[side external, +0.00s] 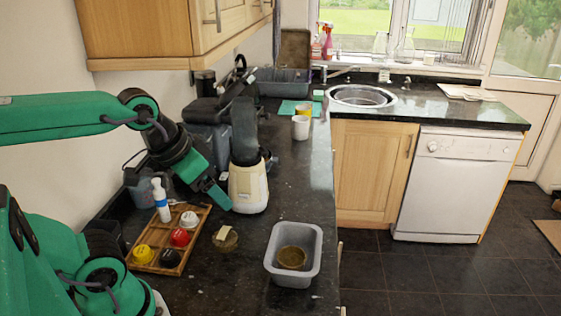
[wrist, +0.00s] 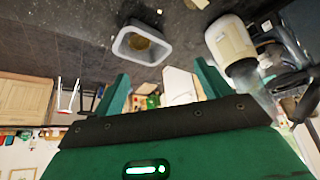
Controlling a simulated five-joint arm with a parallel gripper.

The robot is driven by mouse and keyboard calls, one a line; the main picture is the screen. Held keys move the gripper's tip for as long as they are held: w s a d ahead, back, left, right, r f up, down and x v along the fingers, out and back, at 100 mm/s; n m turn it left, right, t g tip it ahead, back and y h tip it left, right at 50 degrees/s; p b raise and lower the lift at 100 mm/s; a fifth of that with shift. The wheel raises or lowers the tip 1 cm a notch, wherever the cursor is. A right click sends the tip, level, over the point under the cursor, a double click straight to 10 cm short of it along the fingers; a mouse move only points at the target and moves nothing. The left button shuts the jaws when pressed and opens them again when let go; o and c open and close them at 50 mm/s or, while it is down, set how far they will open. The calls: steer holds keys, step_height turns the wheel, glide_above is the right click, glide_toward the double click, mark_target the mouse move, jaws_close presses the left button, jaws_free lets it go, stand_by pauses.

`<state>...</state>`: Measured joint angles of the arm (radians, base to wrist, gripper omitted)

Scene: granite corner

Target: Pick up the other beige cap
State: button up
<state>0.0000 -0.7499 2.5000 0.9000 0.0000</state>
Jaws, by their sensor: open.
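A round brownish-beige cap (side external: 226,238) lies on the dark counter, between the wooden tray and the grey bin. A second, similar cap (side external: 291,257) lies inside the grey bin (side external: 314,262); it also shows in the wrist view (wrist: 142,45). My gripper (side external: 219,199) is in the air above the counter, behind the loose cap and beside the blender. In the wrist view my gripper (wrist: 161,88) has its green fingers spread with nothing between them. I cannot make out the loose cap in the wrist view.
A wooden tray (side external: 173,270) holds yellow, red, white and black caps and a white-blue bottle (side external: 161,200). A cream blender (side external: 248,188) stands close by my gripper. A white cup (side external: 301,128) stands farther back. The counter between blender and bin is clear.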

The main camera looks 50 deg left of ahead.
steer(key=n+g, duration=0.5)
steer(key=n, duration=0.3)
glide_above(223, 231)
steer(key=f, duration=1.5)
steer(key=shift+w+d+f, duration=0.1)
steer(key=shift+d+f, duration=0.1)
steer(key=shift+f, duration=0.05)
steer(key=shift+a+f+g, duration=0.3)
steer(key=shift+f, duration=0.35)
steer(key=shift+f, duration=1.3)
steer(key=shift+d+f, duration=0.15)
steer(key=shift+f, duration=2.4)
